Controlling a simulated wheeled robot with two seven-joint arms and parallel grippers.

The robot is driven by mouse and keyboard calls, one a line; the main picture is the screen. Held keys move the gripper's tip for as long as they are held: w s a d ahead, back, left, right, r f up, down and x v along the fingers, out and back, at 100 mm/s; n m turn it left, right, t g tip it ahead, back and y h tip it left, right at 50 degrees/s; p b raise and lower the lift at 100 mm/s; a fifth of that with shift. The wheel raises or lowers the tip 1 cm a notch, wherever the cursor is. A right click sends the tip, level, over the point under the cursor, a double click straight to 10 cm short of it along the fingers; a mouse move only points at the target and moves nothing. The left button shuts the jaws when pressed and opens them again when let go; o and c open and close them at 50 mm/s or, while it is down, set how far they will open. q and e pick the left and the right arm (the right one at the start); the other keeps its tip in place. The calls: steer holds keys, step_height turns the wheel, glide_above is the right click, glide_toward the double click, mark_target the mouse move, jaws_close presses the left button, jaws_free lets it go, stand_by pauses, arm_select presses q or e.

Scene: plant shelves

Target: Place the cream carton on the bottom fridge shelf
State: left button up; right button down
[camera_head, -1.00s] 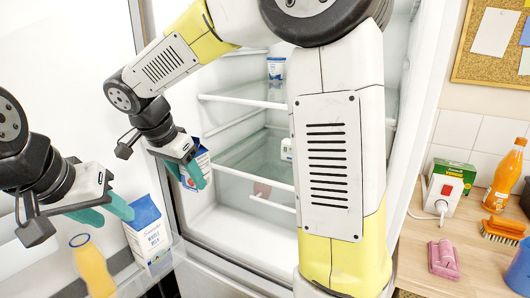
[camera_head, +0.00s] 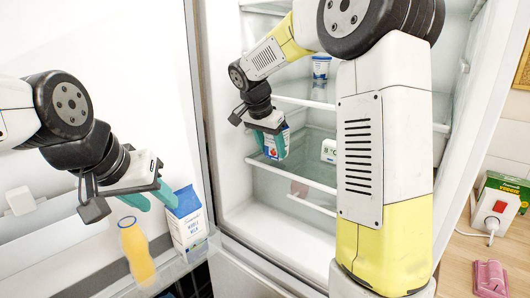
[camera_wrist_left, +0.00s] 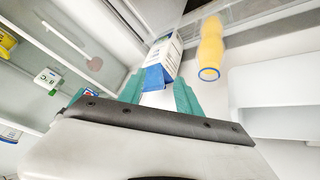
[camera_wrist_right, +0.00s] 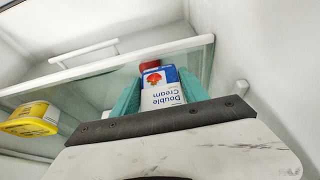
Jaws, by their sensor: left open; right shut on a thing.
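The cream carton (camera_head: 281,146), small, white and blue with a red patch, is held between the teal fingers of my right gripper (camera_head: 272,143). In the right wrist view the carton (camera_wrist_right: 163,90) shows its "Double Cream" label upside down. It hangs at the fridge's open left side, by a glass shelf with a white front edge (camera_head: 292,178); I cannot tell whether they touch. Lower down is the white fridge floor (camera_head: 270,235). My left gripper (camera_head: 152,199) is open and empty beside the milk carton (camera_head: 188,228) in the door; the left wrist view also shows that carton (camera_wrist_left: 160,62).
An orange bottle (camera_head: 136,255) stands beside the milk in the door rack. A white tub (camera_head: 328,151) is on the glass shelf and a blue-white cup (camera_head: 320,70) higher up. A yellow tub (camera_wrist_right: 32,120) shows in the right wrist view. My right arm hides the fridge's right part.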

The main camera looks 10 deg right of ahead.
steer(key=shift+f, duration=0.7)
steer(key=shift+f, duration=0.1)
steer(key=c, duration=0.6)
jaws_free()
